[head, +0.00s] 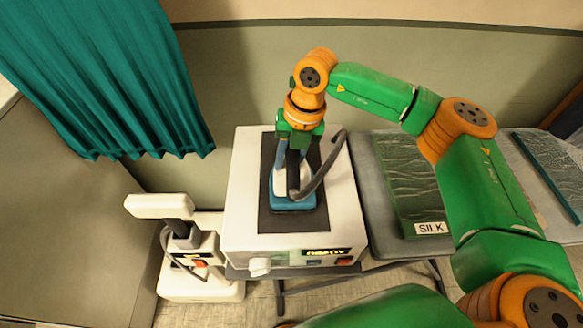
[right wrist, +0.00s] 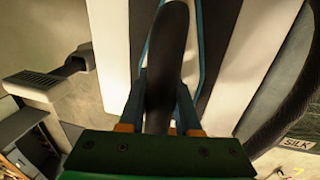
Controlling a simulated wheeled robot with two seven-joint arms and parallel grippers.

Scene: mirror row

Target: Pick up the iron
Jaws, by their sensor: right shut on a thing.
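The iron (head: 281,192) has a blue and white body and a dark handle. In the head view it is over the dark pad (head: 265,215) on top of the white station (head: 240,190); I cannot tell whether it touches the pad. My right gripper (head: 292,152) reaches down from above and is shut on the iron's handle. In the right wrist view the dark handle (right wrist: 168,55) runs between the two fingers of the right gripper (right wrist: 162,88). The gripper hides part of the iron in the head view. My left gripper is not in view.
A dark hose (head: 328,165) curves beside the iron. A grey board (head: 385,215) with a green panel labelled SILK (head: 410,185) lies to the right. A white steamer-like device (head: 200,270) stands on the floor at left. A teal curtain (head: 110,70) hangs at upper left.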

